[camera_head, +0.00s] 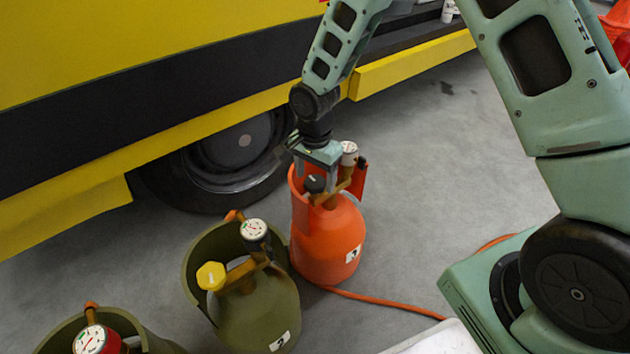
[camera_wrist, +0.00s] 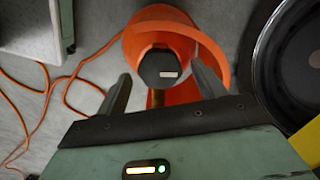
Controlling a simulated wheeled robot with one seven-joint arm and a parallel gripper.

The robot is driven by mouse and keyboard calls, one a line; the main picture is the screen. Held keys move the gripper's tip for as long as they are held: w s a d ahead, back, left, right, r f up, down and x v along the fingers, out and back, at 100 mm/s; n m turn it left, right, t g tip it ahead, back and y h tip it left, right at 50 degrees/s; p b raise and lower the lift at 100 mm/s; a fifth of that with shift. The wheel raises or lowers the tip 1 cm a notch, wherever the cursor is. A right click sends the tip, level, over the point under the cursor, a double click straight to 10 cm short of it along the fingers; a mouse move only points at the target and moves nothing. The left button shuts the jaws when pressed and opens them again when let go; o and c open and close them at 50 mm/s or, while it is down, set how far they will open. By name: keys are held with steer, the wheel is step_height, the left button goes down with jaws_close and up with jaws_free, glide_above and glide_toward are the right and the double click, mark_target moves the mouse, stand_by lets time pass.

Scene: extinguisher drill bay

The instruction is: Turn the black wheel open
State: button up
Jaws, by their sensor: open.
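The black wheel (camera_head: 315,185) sits on the valve of an orange cylinder (camera_head: 325,238) with an open orange collar. In the wrist view the wheel (camera_wrist: 160,68) is a dark, many-sided knob with a small white mark. My gripper (camera_head: 316,174) is above the cylinder, inside the collar, pointing down at the wheel. In the wrist view its two fingers (camera_wrist: 160,76) are apart, one on each side of the wheel, with visible gaps. A white-faced gauge (camera_head: 349,148) stands beside my gripper. Part of the valve body is hidden by my gripper.
An olive cylinder (camera_head: 250,310) with a yellow wheel (camera_head: 211,276) and a gauge stands close by at lower left; another olive cylinder (camera_head: 150,343) is partly cut off. A yellow-black vehicle with a tyre (camera_head: 225,150) is behind. An orange hose (camera_head: 385,302) crosses the grey floor.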

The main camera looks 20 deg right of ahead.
steer(key=shift+f, duration=0.45)
steer(key=shift+c, duration=0.3)
steer(key=c, duration=0.9)
steer(key=shift+r, duration=0.1)
